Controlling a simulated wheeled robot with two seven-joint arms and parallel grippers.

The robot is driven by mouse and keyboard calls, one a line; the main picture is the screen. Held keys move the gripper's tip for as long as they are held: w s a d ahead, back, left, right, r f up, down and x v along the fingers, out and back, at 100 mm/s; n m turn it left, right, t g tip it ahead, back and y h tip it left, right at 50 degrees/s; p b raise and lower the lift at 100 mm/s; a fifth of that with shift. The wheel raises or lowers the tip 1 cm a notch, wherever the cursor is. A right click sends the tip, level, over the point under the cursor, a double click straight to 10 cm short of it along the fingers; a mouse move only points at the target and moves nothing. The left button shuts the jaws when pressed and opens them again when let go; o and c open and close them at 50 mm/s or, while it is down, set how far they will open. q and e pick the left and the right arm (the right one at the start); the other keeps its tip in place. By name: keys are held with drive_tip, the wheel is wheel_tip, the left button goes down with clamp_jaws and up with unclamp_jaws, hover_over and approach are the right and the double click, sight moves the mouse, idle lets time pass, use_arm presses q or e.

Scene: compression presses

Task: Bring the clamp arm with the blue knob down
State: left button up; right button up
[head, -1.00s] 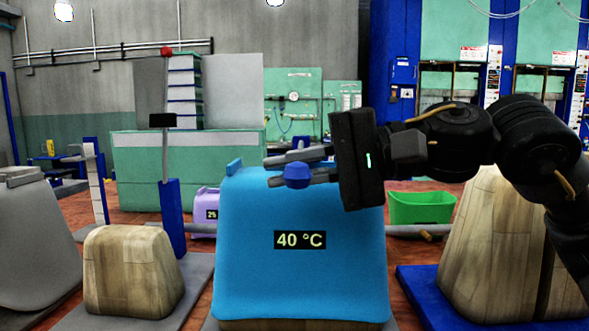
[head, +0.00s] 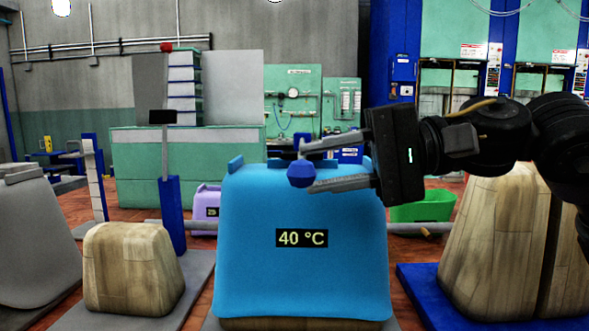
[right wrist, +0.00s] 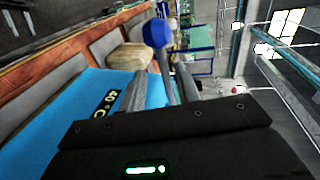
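The blue knob (head: 301,174) sits in front of the upper part of the blue cover marked 40 °C (head: 300,280). In the right wrist view the knob (right wrist: 157,33) shows at the far end of the fingers (right wrist: 150,80). My left gripper is not in view.
Wooden blocks (head: 130,270) stand on both sides. A green bin (head: 425,208) is behind right.

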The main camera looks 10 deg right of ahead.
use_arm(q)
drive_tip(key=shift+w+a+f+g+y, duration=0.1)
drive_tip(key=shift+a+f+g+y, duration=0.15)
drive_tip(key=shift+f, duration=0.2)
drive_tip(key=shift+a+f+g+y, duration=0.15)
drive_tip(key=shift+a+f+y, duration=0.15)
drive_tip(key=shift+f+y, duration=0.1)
use_arm(e)
drive_tip(key=v, duration=0.6)
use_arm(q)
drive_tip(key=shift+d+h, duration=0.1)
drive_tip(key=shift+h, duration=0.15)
use_arm(e)
drive_tip(key=shift+s, duration=0.1)
